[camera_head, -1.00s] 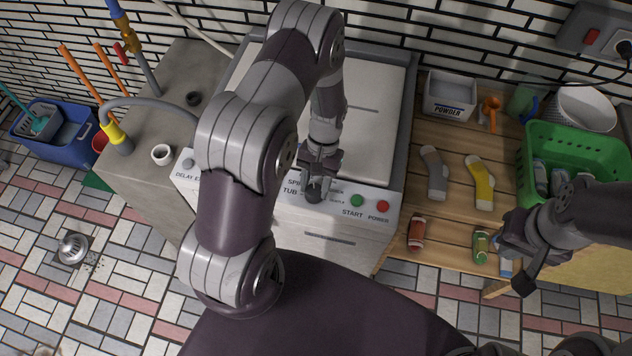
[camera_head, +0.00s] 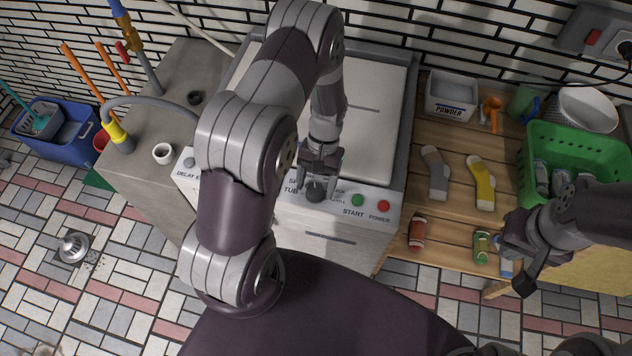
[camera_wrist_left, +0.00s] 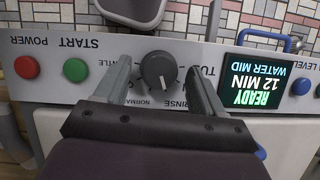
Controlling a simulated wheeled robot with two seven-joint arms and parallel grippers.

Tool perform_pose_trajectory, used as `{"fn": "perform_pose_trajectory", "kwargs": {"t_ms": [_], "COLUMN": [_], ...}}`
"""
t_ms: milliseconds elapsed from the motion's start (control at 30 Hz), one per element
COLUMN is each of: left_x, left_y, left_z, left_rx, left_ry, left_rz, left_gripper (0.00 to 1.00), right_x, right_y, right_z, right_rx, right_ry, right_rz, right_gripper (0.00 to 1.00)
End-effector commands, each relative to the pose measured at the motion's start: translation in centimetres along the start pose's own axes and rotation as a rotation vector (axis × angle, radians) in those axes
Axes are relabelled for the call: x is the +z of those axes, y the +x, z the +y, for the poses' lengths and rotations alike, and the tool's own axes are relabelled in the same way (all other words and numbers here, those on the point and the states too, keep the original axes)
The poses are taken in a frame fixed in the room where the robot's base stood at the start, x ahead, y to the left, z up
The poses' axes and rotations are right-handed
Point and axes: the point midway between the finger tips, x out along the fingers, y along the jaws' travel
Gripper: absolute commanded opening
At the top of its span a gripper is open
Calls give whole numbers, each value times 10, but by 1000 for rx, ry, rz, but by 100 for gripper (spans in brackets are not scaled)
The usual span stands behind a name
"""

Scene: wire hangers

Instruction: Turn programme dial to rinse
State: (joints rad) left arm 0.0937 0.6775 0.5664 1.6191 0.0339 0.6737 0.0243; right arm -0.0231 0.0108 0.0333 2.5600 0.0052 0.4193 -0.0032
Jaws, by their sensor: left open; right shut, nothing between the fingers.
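The programme dial (camera_wrist_left: 158,70) is a dark grey round knob on the washer's light control panel (camera_wrist_left: 210,58). In the left wrist view the panel is upside down, with RINSE and NORMAL printed on the gripper's side of the dial. A small pale mark shows on the dial near that side, but its exact setting is hard to read. In the head view the dial (camera_head: 315,191) sits at the tips of my left gripper (camera_head: 318,183). That gripper is open, one finger on each side of the dial, with gaps visible. My right gripper (camera_head: 518,266) is shut and empty near the bench.
Green start (camera_head: 357,199) and red power (camera_head: 383,206) buttons sit right of the dial. The display (camera_wrist_left: 262,82) reads READY, 12 MIN, WATER MID. The wooden bench (camera_head: 455,140) holds socks, cans and a green basket (camera_head: 575,147).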

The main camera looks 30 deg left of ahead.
Motion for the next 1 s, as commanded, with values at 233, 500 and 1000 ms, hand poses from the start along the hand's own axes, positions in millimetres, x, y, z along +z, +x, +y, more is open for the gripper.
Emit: {"fn": "perform_pose_trajectory", "kwargs": {"t_ms": [233,500,1000], "left_x": [-3,4,1], "left_y": [-55,-122,-123], "left_z": [0,0,0], "left_rx": [1,0,0], "left_ry": [-1,-1,0], "left_rz": [9,-1,1], "left_gripper": [69,69,69], "right_x": [2,-2,-2], "right_y": [16,-15,-17], "right_z": [0,0,0], "right_rx": [0,0,0], "right_ry": [0,0,0], "right_rz": [0,1,0], "right_gripper": [0,0,0]}}
